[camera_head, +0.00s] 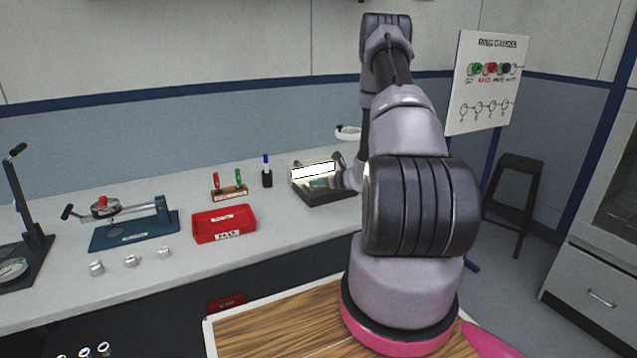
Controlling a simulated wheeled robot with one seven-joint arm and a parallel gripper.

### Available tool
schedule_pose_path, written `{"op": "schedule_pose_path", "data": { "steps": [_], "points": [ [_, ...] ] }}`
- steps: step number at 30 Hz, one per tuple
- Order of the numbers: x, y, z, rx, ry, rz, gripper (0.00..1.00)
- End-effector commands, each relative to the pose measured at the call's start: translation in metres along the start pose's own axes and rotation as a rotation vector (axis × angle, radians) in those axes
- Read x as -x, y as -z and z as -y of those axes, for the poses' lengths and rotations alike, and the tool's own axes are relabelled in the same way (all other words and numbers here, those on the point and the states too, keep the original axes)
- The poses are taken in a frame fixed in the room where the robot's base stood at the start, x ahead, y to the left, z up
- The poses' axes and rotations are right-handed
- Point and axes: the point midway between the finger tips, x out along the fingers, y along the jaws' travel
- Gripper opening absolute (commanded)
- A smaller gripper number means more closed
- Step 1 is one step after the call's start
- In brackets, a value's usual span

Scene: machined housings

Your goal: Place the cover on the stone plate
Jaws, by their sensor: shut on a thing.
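The stone plate (322,198) is a dark slab on the bench at the back, left of my arm. A pale, box-like piece with a bright white front face (313,170), which looks like the cover, is over the plate. My gripper (338,174) is at the right side of this piece, shut on it. The fingertips are small and partly hidden by my arm. I cannot tell whether the cover touches the plate or is slightly above it.
A red bin (224,223), a wooden rack with red and green plugs (229,193) and a dark holder with a blue-topped item (267,175) stand left of the plate. Further left are a blue fixture (135,229) and several small metal parts (131,260).

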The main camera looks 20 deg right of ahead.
Motion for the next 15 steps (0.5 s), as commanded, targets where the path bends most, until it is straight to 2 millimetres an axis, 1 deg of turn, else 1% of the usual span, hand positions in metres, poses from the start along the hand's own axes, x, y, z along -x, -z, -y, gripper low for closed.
{"op": "schedule_pose_path", "data": {
  "steps": [3, 4, 5, 6, 15],
  "points": [
    [-0.0011, 0.0025, -0.0003, 0.000, 0.000, 0.000, 0.00],
    [-0.0013, 0.0028, -0.0002, 0.000, 0.000, 0.000, 0.34],
    [-0.0011, 0.0024, -0.0002, 0.000, 0.000, 0.000, 0.46],
    [-0.0011, 0.0023, -0.0002, 0.000, 0.000, 0.000, 0.60],
    [-0.0009, 0.0020, -0.0002, 0.000, 0.000, 0.000, 0.60]
  ]
}}
